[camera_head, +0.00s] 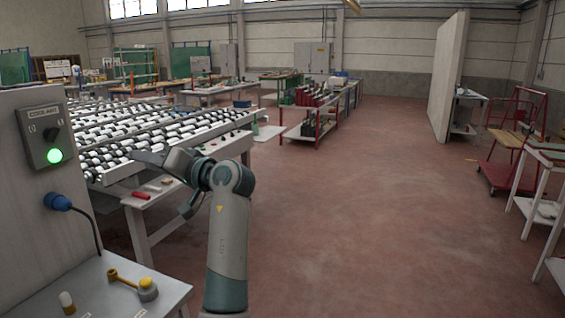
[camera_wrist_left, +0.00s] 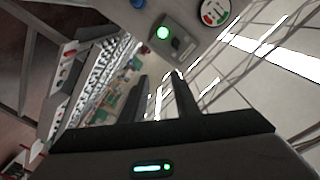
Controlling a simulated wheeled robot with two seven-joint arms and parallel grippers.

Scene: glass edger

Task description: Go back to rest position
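My left gripper (camera_head: 148,158) is in the head view, held up in front of the roller conveyor with its fingers pointing left. In the left wrist view its two dark fingers (camera_wrist_left: 159,76) stand apart with nothing between them. The grey coolant switch box (camera_head: 44,135), with a black knob and a lit green lamp, is on the panel at the left. It also shows in the left wrist view (camera_wrist_left: 174,42), beyond the fingertips and apart from them. My right gripper is in neither view.
The roller conveyor (camera_head: 165,136) lies behind my left arm. A red cart (camera_head: 509,177) and white-legged tables stand right. The red floor (camera_head: 370,210) is clear ahead.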

